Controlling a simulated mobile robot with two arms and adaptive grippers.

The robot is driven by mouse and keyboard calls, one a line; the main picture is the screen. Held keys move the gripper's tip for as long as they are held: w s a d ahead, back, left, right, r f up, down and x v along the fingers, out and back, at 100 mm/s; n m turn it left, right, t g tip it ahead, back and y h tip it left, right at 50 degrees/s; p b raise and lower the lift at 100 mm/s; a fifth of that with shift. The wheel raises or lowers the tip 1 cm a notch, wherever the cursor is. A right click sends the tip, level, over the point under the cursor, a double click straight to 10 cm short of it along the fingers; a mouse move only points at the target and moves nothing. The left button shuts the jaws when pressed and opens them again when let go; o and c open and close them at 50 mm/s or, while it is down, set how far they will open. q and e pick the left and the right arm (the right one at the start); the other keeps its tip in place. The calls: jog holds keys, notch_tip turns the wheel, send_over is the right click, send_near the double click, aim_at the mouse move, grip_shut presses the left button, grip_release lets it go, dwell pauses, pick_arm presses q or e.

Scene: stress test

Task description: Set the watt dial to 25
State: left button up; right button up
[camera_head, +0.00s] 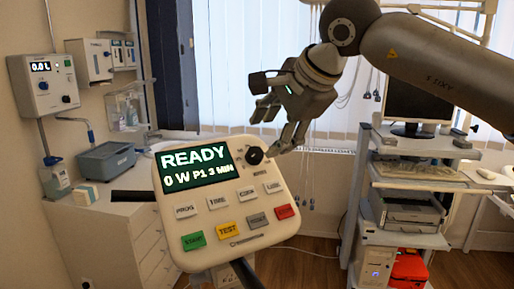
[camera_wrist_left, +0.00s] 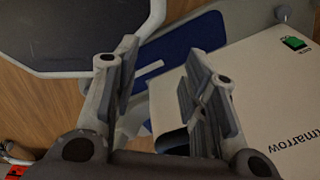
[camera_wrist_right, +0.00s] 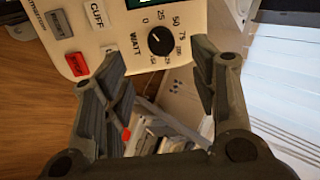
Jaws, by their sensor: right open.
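The control panel (camera_head: 215,215) is a cream box with a green screen (camera_head: 196,166) reading READY, 0 W, P1 3 MIN. Its black watt dial (camera_head: 255,156) is at the upper right of the panel. In the right wrist view the dial (camera_wrist_right: 161,41) has a scale with 0, 25, 50 and higher; its light mark appears to point towards 0. My right gripper (camera_head: 268,132) is open and empty just above the dial, with a fingertip close beside it; contact cannot be told. In the left wrist view my left gripper (camera_wrist_left: 160,60) is open and empty, away from the panel.
Coloured and grey buttons (camera_head: 227,229) cover the panel's lower half. A cart with a monitor (camera_head: 418,103) stands at the right. A white cabinet (camera_head: 105,235) stands at the left. A white box (camera_wrist_left: 265,95) lies near my left gripper.

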aim_at(256, 153)
jog(key=p+x, duration=0.1)
jog(key=x, duration=0.5)
jog(key=shift+w+a+p, duration=0.15)
jog(key=shift+w+p, duration=0.05)
jog(key=shift+p, duration=0.2)
jog(key=shift+x, duration=0.8)
jog(key=shift+c, duration=0.2)
jog(key=shift+s, duration=0.1)
jog(key=c, duration=1)
jog(key=shift+f, duration=0.1)
